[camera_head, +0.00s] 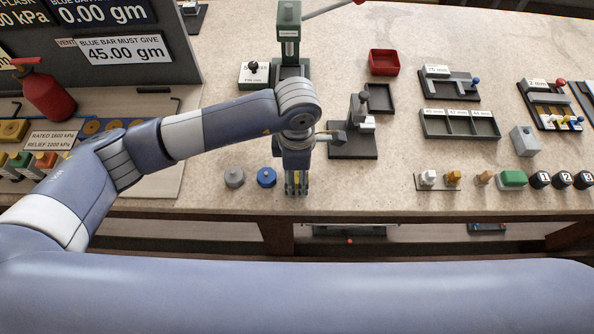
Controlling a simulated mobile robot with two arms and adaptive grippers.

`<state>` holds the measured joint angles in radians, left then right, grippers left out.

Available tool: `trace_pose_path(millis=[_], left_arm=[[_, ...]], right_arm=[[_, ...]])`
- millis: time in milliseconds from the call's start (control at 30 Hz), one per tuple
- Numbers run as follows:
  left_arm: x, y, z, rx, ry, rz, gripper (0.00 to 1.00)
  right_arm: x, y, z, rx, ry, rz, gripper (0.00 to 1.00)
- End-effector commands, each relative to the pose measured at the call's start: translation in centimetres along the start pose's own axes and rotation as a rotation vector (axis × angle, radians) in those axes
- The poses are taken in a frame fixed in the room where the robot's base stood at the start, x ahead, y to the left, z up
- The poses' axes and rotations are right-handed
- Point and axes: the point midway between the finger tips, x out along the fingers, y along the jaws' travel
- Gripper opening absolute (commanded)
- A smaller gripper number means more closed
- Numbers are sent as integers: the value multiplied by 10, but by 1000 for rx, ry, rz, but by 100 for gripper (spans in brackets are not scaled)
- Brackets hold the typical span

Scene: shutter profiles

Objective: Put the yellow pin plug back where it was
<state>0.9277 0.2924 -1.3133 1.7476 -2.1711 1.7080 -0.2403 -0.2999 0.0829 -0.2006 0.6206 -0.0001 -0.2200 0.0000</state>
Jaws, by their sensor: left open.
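My left gripper (297,184) is open and points down at the bench's front edge, left of centre. Yellowish strips show at its fingertips; I cannot tell whether they are part of the fingers or a thing between them. A yellow-gold plug-like piece (453,177) stands at the front right, beside a white one (429,177), on a dark strip. It may be the yellow pin plug, but I cannot tell for sure. It is well to the right of my left gripper. My right gripper is not in view.
Grey (234,177) and blue (266,177) round pieces lie just left of the gripper. A dark fixture (353,144) stands to its right and a green press (289,50) behind. A three-slot tray (459,125) lies at right. Bare bench lies between fixture and plugs.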

Motion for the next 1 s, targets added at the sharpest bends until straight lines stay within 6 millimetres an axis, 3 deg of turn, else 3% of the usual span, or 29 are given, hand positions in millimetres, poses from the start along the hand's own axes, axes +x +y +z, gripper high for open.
trace_pose_path(millis=[167, 633, 800, 1000], left_arm=[[-12, 2, 1, 1, -3, 4, 56], [-105, 1, 1, 1, -2, 3, 56], [-120, 0, 0, 1, 0, 1, 56], [-123, 0, 0, 0, 0, 0, 56]], right_arm=[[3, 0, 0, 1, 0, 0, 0], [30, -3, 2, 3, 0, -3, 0], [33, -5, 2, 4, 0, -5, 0], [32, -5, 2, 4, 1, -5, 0]])
